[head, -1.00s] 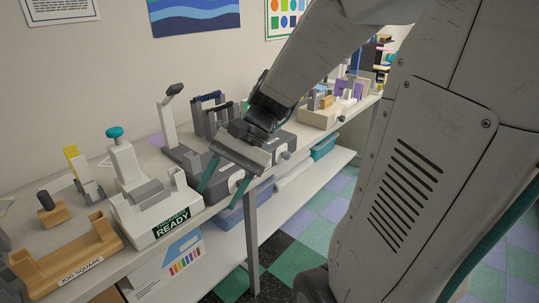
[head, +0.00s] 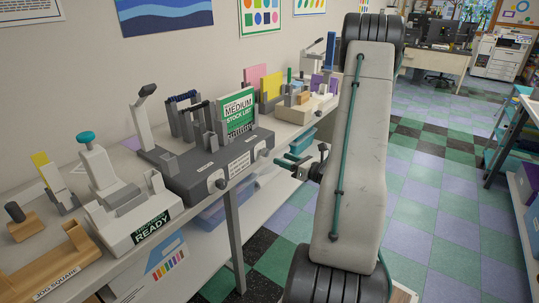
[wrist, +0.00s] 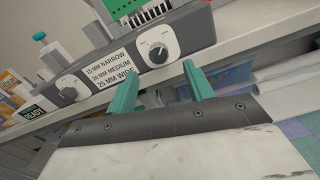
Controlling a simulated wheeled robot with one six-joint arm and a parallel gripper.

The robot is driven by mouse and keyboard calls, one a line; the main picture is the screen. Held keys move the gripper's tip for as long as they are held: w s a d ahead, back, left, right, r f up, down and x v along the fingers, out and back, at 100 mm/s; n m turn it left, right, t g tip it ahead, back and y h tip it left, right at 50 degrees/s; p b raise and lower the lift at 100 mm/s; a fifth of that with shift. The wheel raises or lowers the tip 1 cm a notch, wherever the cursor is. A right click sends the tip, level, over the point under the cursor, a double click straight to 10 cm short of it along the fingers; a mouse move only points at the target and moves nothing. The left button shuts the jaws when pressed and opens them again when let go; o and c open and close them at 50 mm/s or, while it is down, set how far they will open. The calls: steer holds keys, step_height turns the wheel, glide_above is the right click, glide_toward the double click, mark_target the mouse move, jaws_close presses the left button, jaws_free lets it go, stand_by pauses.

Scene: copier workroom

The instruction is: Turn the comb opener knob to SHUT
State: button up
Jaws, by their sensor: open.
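The grey comb machine (head: 185,175) stands on the bench with a lever at its left and dark combs on top. Its front has a left knob (head: 220,184) and a right knob (head: 264,153), each on a pale round dial. Both also show in the wrist view, the left knob (wrist: 67,93) and the right knob (wrist: 158,53), with a size label between them. The dial lettering is too small to read. My gripper (head: 288,163) is open and empty, in front of the bench, right of the machine. In the wrist view its teal fingers (wrist: 159,78) point toward the right knob, apart from it.
A green stock list (head: 235,112) stands upright behind the machine. A white device labelled READY (head: 125,215) and a wooden jog tray (head: 55,265) are to the left. A wooden organiser (head: 305,108) is to the right. The aisle floor (head: 430,190) is clear.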

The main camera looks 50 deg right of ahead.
mark_target(268, 153)
steer(key=w, duration=0.7)
steer(key=shift+a, duration=0.35)
steer(key=c, duration=1)
